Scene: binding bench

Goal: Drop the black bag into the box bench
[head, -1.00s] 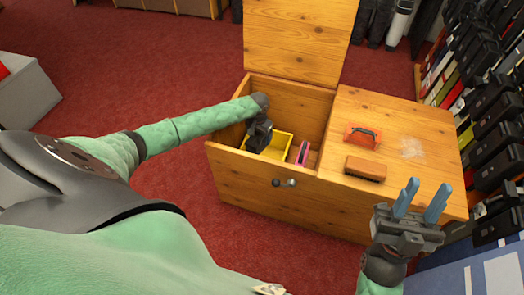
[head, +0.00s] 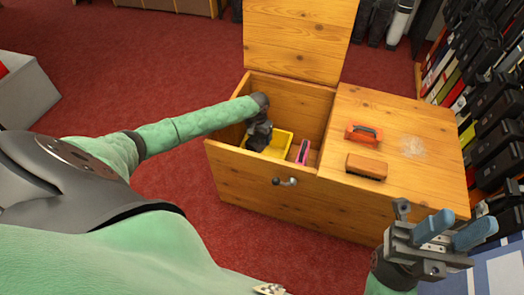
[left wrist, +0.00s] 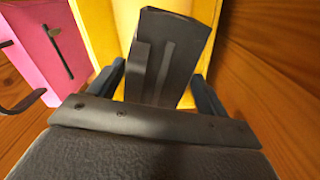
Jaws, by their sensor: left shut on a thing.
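The wooden box bench (head: 240,185) has its left lid (head: 297,40) raised and its left compartment open. My left gripper (head: 258,138) reaches down inside that compartment. It is shut on the black bag, which stands between the blue fingers in the left wrist view (left wrist: 168,60). In the head view the bag is hard to tell from the dark gripper. A yellow container (head: 282,142) lies below and beside it, with a pink item (head: 303,151) to its right. My right gripper (head: 455,230) is open and empty at the lower right, in front of the bench.
On the closed right top (head: 420,140) are an orange-handled tool (head: 363,132) and a brown block-like brush (head: 367,167). A metal latch (head: 285,182) is on the front. Packed shelves (head: 490,90) stand at right. A grey box (head: 25,95) stands on the red floor at left.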

